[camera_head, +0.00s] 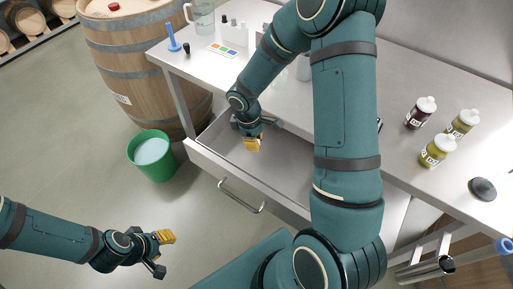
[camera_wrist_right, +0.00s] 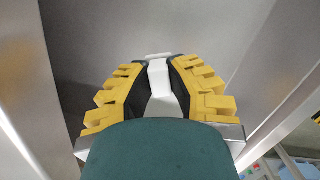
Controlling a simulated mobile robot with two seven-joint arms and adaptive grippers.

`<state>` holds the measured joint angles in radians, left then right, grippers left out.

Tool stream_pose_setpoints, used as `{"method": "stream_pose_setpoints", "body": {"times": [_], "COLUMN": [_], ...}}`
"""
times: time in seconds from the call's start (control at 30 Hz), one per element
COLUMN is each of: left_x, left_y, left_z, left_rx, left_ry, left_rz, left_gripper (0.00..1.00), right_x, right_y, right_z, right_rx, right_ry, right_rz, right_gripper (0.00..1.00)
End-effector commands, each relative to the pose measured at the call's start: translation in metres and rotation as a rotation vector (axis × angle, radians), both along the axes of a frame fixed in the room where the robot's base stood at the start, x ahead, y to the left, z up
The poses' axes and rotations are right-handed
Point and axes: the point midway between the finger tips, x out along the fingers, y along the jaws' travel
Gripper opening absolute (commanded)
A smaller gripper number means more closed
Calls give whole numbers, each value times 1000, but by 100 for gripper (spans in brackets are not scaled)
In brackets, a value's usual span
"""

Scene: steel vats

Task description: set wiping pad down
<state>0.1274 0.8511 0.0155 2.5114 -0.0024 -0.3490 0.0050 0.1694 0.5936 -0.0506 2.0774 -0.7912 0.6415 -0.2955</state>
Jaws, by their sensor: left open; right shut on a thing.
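My right gripper (camera_head: 252,143) reaches down into the open drawer (camera_head: 284,185) of the steel table. In the right wrist view its yellow fingers (camera_wrist_right: 159,85) are shut on a narrow white piece, which I take to be the wiping pad (camera_wrist_right: 158,72). Most of the pad is hidden by the fingers and the teal wrist, and I cannot tell whether it touches the drawer floor. In the head view the pad is not clearly seen. My left gripper (camera_head: 164,255) is open and empty over the floor at the lower left.
The steel table top (camera_head: 400,75) carries a glass jug (camera_head: 203,17), a color card (camera_head: 222,50), several small jars such as a dark one (camera_head: 420,112), and a black round item (camera_head: 482,189). A green bucket (camera_head: 152,156) and a wooden barrel (camera_head: 140,65) stand left of the drawer.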

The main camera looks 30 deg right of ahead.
Motion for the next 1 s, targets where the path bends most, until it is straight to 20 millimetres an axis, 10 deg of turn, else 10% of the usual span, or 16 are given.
{"method": "stream_pose_setpoints", "body": {"times": [0.67, 0.77, 1.0], "left_x": [3, 3, 3], "left_y": [0, 0, 0], "left_z": [-13, -12, -12], "left_rx": [1, 1, 1], "left_ry": [-6, -7, -7], "left_rz": [1, 2, 2], "left_gripper": [41, 41, 41], "right_x": [0, 0, 0], "right_y": [0, 0, 0], "right_z": [-39, -39, -38], "right_rx": [1, 1, 1], "right_ry": [0, 0, 0], "right_rz": [-1, -2, -2], "right_gripper": [4, 45, 45]}}
